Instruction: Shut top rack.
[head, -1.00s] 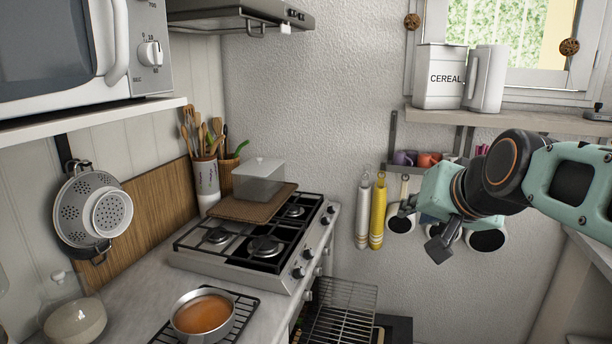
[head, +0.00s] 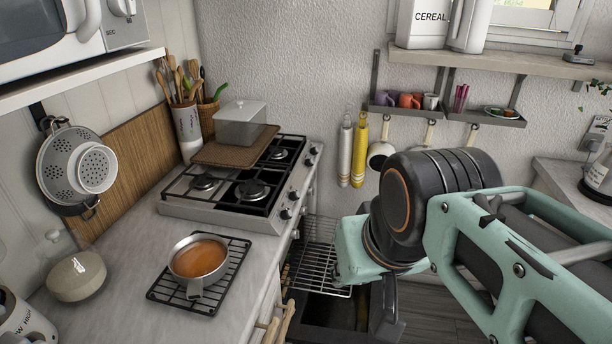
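The top rack (head: 322,268) is a silver wire rack that stands out from the oven below the stove in the head view. Its right end meets the mint-green wrist part of my arm in the picture, and I cannot tell whether they touch. My gripper's fingers are hidden behind my wrist, so I cannot see whether they hold anything. The oven door (head: 325,318) hangs open as a dark panel below the rack.
A stove (head: 240,190) stands beside the rack on the left. A pan of orange soup (head: 198,258) sits on a black trivet on the counter (head: 120,290). Wooden handles (head: 278,322) stick out from the counter front. Pans and rolling pins (head: 359,152) hang on the back wall.

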